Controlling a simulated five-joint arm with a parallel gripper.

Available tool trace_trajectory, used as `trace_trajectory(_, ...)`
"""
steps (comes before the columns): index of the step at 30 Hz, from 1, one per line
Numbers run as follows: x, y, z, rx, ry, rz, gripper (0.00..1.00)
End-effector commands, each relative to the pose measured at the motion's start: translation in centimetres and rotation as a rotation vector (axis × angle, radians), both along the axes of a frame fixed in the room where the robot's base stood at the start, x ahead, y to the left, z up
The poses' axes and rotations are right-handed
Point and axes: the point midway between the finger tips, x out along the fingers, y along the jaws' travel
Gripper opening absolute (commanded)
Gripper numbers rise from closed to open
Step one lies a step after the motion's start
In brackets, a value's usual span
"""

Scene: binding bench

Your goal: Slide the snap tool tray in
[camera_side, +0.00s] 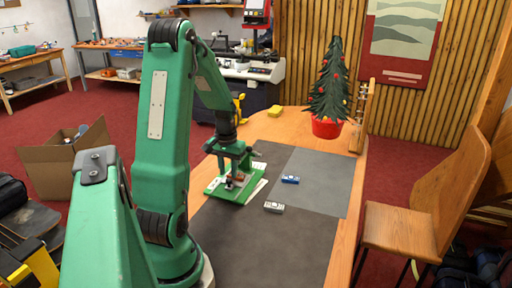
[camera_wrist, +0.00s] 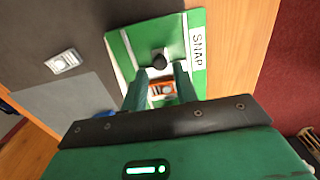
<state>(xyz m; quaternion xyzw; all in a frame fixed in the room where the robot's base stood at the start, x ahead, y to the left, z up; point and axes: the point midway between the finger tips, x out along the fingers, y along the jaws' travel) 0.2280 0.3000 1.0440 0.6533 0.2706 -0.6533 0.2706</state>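The snap tool is a green plate (camera_side: 222,193) on the bench below my gripper. In the wrist view its plate (camera_wrist: 197,70) has a white strip marked SNAP and a black knob (camera_wrist: 159,60). The small orange-red tray (camera_wrist: 162,89) holds a pale, silvery piece; it also shows low under my gripper in the side view (camera_side: 236,180). My gripper (camera_wrist: 161,70) points down over the tool with its fingers apart, one on each side of the tray. I see no clear contact with the tray. The fingers hide parts of the tool.
A grey-white block (camera_side: 274,207) and a blue block (camera_side: 290,180) lie on the dark mats right of the tool. The front mat (camera_side: 265,245) is clear.

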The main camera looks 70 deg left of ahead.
Motion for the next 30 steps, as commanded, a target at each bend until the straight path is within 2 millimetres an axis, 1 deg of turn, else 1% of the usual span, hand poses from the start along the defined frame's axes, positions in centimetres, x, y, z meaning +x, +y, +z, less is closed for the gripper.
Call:
trace_trajectory(9, 0.0, 0.0, 2.3, 0.001, -0.001, 0.0, 0.29)
trace_trajectory(13, 0.0, 0.0, 2.7, 0.0, 0.0, 0.0, 0.29)
trace_trajectory(22, 0.0, 0.0, 3.0, 0.001, -0.001, 0.0, 0.29)
trace_trajectory(30, 0.0, 0.0, 4.7, 0.002, -0.002, 0.0, 0.29)
